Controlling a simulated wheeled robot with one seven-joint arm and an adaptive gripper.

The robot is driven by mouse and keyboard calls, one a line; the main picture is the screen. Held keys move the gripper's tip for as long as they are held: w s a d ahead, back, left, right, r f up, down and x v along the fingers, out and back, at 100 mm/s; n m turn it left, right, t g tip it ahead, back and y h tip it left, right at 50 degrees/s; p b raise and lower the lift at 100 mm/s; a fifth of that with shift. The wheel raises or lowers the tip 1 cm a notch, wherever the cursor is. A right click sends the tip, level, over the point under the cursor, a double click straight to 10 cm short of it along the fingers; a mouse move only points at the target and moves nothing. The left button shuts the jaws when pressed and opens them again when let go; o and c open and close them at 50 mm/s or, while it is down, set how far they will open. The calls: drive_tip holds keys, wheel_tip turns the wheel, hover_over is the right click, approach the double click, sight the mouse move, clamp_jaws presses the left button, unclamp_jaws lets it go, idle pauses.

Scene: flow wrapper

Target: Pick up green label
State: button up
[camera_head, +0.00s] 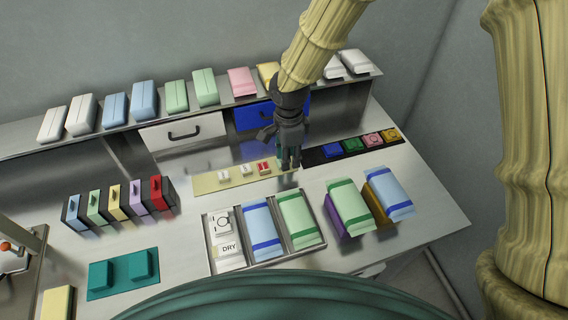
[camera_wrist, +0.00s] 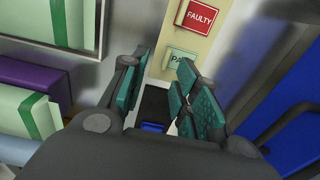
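A pale green label (camera_wrist: 177,63) reading "PA", its other letters hidden, lies on a cream strip (camera_wrist: 215,20) in the wrist view. The right fingertip partly covers it. A red label (camera_wrist: 195,14) reading "FAULTY" lies beside it. In the head view the cream strip (camera_head: 210,186) shows white labels and the red label (camera_head: 263,167); the pale green label seems hidden by my gripper (camera_head: 289,163). My gripper points down over the strip's right end. In the wrist view its teal-padded fingers (camera_wrist: 163,72) are apart, with nothing held between them.
A black strip (camera_head: 312,157) with blue, green, pink and yellow squares lies just right of my gripper. A white drawer (camera_head: 183,133) and a blue drawer (camera_head: 252,116) stand behind. A metal tray (camera_head: 211,241) with wrapped packs is in front. Wrapped packs line the shelf.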

drive_tip(key=shift+w+f, duration=0.25)
drive_tip(key=shift+f, duration=0.4)
drive_tip(key=shift+w+f, duration=0.2)
drive_tip(key=shift+f, duration=0.7)
drive_tip(key=shift+s, duration=0.25)
drive_tip(key=shift+w, duration=0.15)
clamp_jaws()
